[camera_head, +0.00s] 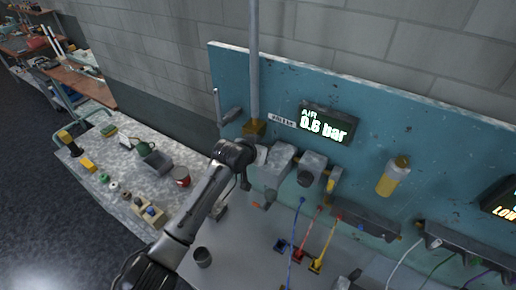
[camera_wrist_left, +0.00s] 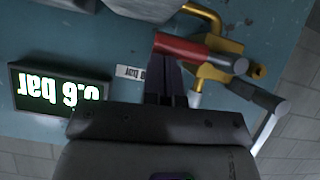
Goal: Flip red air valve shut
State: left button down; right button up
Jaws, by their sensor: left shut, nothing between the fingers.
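The red valve handle (camera_wrist_left: 182,46) is a red sleeve with a grey part, beside the brass valve body (camera_wrist_left: 222,68) on the blue panel. In the head view the brass body (camera_head: 254,128) shows at the foot of the vertical pipe; I cannot make out the red handle there. My left gripper (camera_head: 238,152) is in front of the panel, just below the brass body. In the left wrist view its dark fingers (camera_wrist_left: 166,82) are together and empty, close to the red handle; I cannot tell if they touch. My right gripper is not in view.
A grey crank-like lever (camera_head: 229,115) sticks out left of the brass body. An air display (camera_head: 327,124) reads 0.6 bar. Grey block fittings (camera_head: 280,165) and coloured hoses crowd the right. A cluttered bench (camera_head: 125,150) stands at the left.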

pick_arm(q)
jog(key=shift+f, duration=0.2)
jog(key=shift+r, duration=0.1)
jog(key=r+p+v, duration=0.1)
jog(key=v, duration=0.5)
jog(key=w+d+r+v, duration=0.1)
jog(key=v, duration=0.6)
jog(key=shift+d+r+p, duration=0.3)
jog(key=shift+d+p, duration=0.05)
